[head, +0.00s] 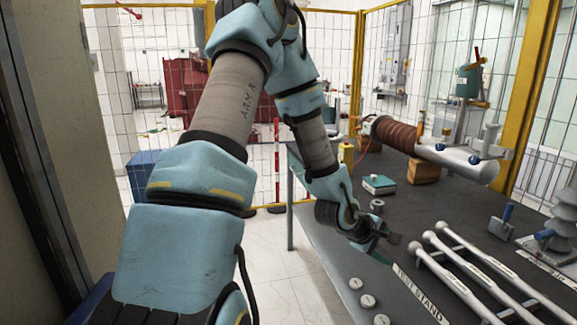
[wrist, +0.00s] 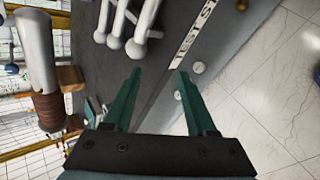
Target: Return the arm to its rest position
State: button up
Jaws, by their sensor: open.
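My arm (head: 225,110) is light blue and grey and reaches from the lower left, up, then down to the right. My gripper (head: 391,248) is over the left edge of the dark table (head: 335,258). In the wrist view my gripper (wrist: 158,82) shows two green fingers spread apart with nothing between them. Beneath the fingers are the dark table top and the white TEST STAND label (wrist: 193,40). The finger gap is partly hidden in the head view.
White rods (head: 468,265) lie on the table right of my gripper. A brown ribbed bushing (head: 394,134) lies at the back, near a teal box (head: 379,184). Round white discs (head: 367,300) sit along the front left edge. Tiled floor (head: 285,265) is clear left of the table.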

jog(key=a+m+y+b, duration=0.3)
jog(key=a+m+y, duration=0.25)
jog(key=a, duration=1.45)
jog(key=s+a+r+m+g+y+b, duration=0.2)
jog(key=s+a, duration=0.5)
jog(key=a, duration=0.4)
jog(key=shift+s+r+m+g+y, duration=0.2)
jog(key=shift+r+m+g+y, duration=0.1)
jog(key=shift+r+m+y, duration=0.25)
jog(key=shift+f, duration=0.15)
jog(key=shift+c, duration=0.2)
